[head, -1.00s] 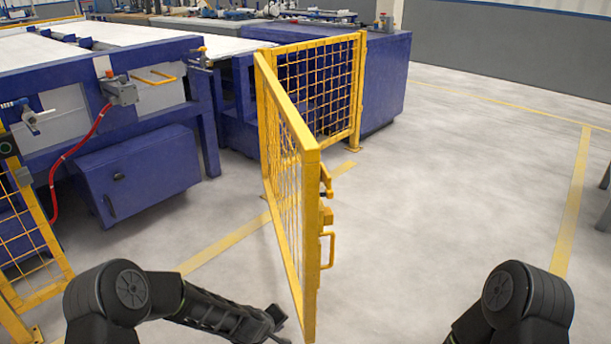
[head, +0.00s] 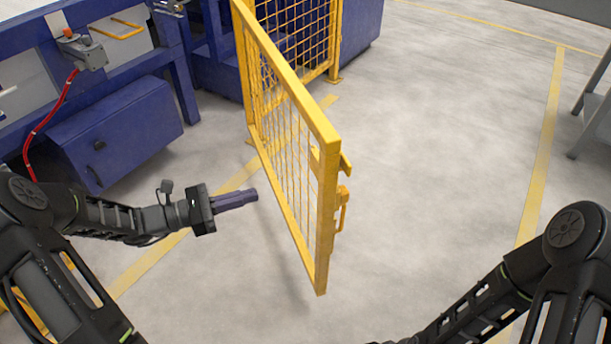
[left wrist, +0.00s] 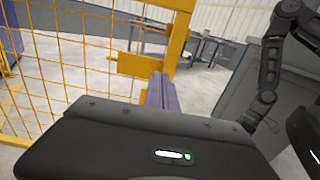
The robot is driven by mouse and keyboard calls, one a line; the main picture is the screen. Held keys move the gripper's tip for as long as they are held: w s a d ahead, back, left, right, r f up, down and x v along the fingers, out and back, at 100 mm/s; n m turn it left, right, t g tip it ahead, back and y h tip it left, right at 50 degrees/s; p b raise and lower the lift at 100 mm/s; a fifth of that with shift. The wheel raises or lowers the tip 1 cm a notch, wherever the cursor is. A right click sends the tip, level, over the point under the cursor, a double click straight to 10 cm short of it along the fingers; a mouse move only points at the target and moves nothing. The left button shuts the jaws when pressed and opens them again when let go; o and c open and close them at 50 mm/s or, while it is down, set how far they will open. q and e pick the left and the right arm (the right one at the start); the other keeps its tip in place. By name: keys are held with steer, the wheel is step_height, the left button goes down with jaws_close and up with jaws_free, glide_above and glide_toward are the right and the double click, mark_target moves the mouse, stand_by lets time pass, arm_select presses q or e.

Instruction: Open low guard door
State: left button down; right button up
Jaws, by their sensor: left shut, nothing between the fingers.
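The low guard door (head: 297,140) is a yellow frame with wire mesh, swung out from the fence line and standing open over the floor in the head view. A latch (head: 343,165) and a handle (head: 342,210) sit on its right-hand end post. My left gripper (head: 252,194) is shut and empty, pointing right at the mesh side of the door, with an apparent gap before it. In the left wrist view the gripper's fingers (left wrist: 161,92) point toward the door's end post (left wrist: 177,45). My right gripper is out of the head view; only the right arm shows.
A fixed yellow mesh panel (head: 333,40) stands behind the door. A blue cabinet (head: 115,135) and a red cable (head: 48,120) are at the left. Grey floor to the right of the door is clear. A grey table (head: 592,110) stands at the right edge.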

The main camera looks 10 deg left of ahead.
mark_target(315, 178)
arm_select(q)
steer(key=shift+w+d, duration=0.1)
steer(key=b+x, duration=0.1)
steer(key=x, duration=1.2)
steer(key=shift+w+d+f, duration=0.1)
steer(key=shift+d, duration=0.2)
steer(key=shift+w+b, duration=0.1)
steer(key=shift+b, duration=0.2)
